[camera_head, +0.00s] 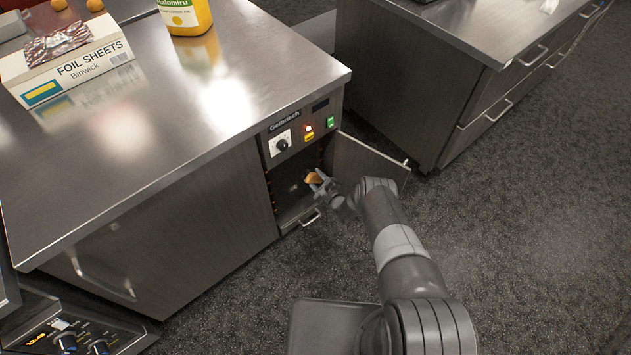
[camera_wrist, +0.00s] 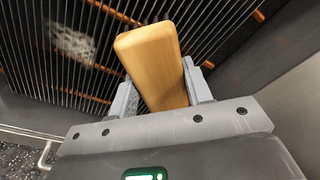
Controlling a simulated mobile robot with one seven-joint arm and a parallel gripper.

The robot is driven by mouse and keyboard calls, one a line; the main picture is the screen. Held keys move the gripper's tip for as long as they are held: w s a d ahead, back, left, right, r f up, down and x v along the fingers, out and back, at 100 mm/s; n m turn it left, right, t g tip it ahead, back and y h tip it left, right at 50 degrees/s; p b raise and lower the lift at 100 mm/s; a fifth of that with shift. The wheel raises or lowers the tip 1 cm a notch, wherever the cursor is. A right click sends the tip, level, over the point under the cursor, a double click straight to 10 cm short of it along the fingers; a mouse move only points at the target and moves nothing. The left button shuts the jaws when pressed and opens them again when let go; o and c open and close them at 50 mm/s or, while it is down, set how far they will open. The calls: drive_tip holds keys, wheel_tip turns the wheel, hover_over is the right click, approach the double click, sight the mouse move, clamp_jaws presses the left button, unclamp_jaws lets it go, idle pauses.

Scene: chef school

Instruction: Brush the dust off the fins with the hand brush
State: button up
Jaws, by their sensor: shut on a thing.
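My gripper (camera_head: 322,187) reaches into the open bay of a metal counter unit in the head view. It is shut on the hand brush (camera_head: 313,178), a light wooden block. A pale grey dust patch (camera_wrist: 72,43) lies on the fins, left of the brush. I cannot tell whether the brush touches the fins.
The unit's door (camera_head: 368,163) stands open to the right, close to my arm. A control panel (camera_head: 297,130) is above the bay. The floor (camera_head: 530,220) at right is clear.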

sight(311, 183)
drive_tip(key=shift+s+a+r, duration=0.25)
drive_tip(key=shift+s+a, duration=0.75)
drive_tip(key=shift+a, duration=0.2)
drive_tip(key=shift+s+a, duration=1.6)
drive_tip(key=shift+s, duration=0.3)
drive_tip(key=shift+s+a, duration=1.2)
drive_tip(key=shift+a, duration=0.2)
drive_tip(key=shift+s+a, duration=0.1)
drive_tip(key=shift+r, duration=0.85)
drive_tip(key=shift+w+d+r, duration=0.1)
drive_tip(key=shift+w+d, duration=1.8)
drive_tip(key=shift+w, duration=0.15)
drive_tip(key=shift+w+d, duration=1.1)
drive_tip(key=shift+d, duration=0.15)
drive_tip(key=shift+w+d, duration=1.05)
drive_tip(key=shift+d, duration=0.2)
